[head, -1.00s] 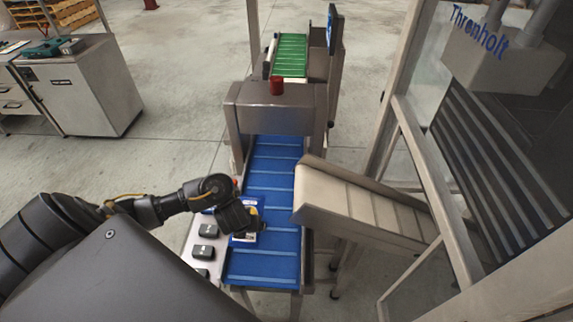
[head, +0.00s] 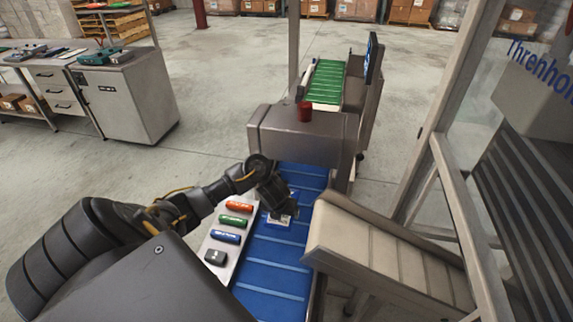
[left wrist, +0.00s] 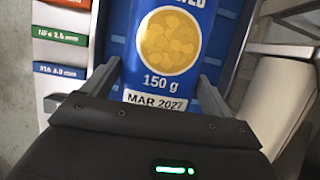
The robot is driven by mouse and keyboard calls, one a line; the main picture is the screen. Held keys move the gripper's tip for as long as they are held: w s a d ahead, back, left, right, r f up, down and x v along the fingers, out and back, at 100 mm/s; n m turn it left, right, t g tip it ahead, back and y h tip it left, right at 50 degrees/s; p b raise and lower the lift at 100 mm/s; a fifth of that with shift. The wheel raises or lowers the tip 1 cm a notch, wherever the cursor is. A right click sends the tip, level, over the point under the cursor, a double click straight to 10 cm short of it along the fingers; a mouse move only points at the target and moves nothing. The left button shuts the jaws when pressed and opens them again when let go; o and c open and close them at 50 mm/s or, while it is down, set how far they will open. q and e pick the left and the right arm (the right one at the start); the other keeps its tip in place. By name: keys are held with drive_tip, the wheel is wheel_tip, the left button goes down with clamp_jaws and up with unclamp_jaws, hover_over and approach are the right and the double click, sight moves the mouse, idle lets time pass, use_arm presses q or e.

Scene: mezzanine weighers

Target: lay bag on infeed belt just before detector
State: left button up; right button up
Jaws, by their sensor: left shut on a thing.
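My left gripper (head: 285,212) is over the far part of the blue infeed belt (head: 268,275), a short way before the grey detector (head: 300,138) with its red lamp. It is shut on a blue and white bag (head: 278,221), mostly hidden by the gripper in the head view. In the left wrist view the bag (left wrist: 160,62) sits between the two fingers (left wrist: 158,88), showing a yellow disc, "150 g" and "MAR 2027". I cannot tell whether the bag touches the belt. My right gripper is not in view.
Orange (head: 239,207), green (head: 232,221) and blue (head: 226,237) test pieces and a dark block (head: 215,257) sit on a plate left of the belt. A pale sloped conveyor (head: 375,250) stands close on the right. A green belt (head: 327,82) lies beyond the detector.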

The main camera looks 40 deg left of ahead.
use_arm(q)
drive_tip(key=w+a, duration=0.2)
drive_tip(key=w, duration=0.1)
drive_tip(key=w+a, duration=0.1)
drive_tip(key=w, duration=0.1)
drive_tip(key=shift+w+a+b, duration=0.1)
drive_tip(key=shift+w+b, duration=0.1)
drive_tip(key=shift+b, duration=0.2)
drive_tip(key=shift+x, duration=1.05)
drive_tip(key=shift+f+b, duration=0.35)
drive_tip(key=shift+f, duration=0.35)
wheel_tip(320, 180, down, 2)
drive_tip(key=shift+f+b, duration=0.25)
drive_tip(key=shift+b, duration=0.05)
drive_tip(key=shift+w+f, duration=0.2)
drive_tip(key=shift+f, duration=0.35)
